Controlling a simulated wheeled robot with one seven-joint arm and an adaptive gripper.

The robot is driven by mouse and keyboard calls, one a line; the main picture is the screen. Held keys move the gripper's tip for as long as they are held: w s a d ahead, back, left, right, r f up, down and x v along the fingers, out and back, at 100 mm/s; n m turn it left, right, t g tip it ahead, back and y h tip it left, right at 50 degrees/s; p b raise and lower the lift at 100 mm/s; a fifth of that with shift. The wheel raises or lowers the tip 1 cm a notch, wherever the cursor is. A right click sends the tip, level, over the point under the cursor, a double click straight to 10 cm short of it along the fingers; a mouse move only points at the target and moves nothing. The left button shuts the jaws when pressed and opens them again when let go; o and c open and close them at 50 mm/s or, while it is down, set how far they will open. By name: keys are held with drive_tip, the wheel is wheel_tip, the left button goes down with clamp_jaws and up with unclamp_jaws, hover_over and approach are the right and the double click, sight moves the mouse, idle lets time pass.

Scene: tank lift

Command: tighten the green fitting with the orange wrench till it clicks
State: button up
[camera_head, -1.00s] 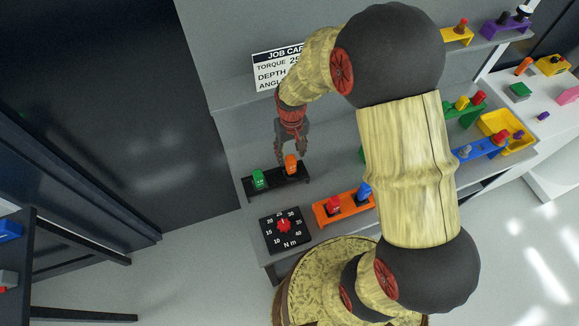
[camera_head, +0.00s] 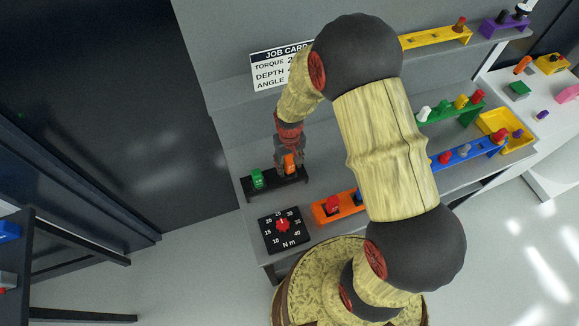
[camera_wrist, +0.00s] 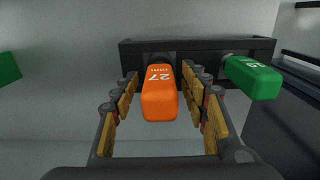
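The orange wrench (camera_head: 290,164), an orange block-shaped handle marked 27 in the wrist view (camera_wrist: 159,95), stands in a black rack (camera_head: 262,190). My gripper (camera_head: 288,159) is down over it, with one finger on each side. In the wrist view my gripper (camera_wrist: 161,75) looks open, with narrow gaps between its fingers and the orange handle. A green handle (camera_head: 258,179) stands beside it in the same rack; it also shows in the wrist view (camera_wrist: 252,77). I cannot make out which thing is the green fitting.
A torque dial (camera_head: 283,226) with a red knob lies in front of the rack. An orange rack (camera_head: 322,212) stands to its right. A job card (camera_head: 275,68) hangs behind, partly hidden by my arm. Green (camera_head: 465,112) and blue (camera_head: 480,150) racks stand farther right.

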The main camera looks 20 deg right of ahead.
drive_tip(key=c, duration=1)
clamp_jaws()
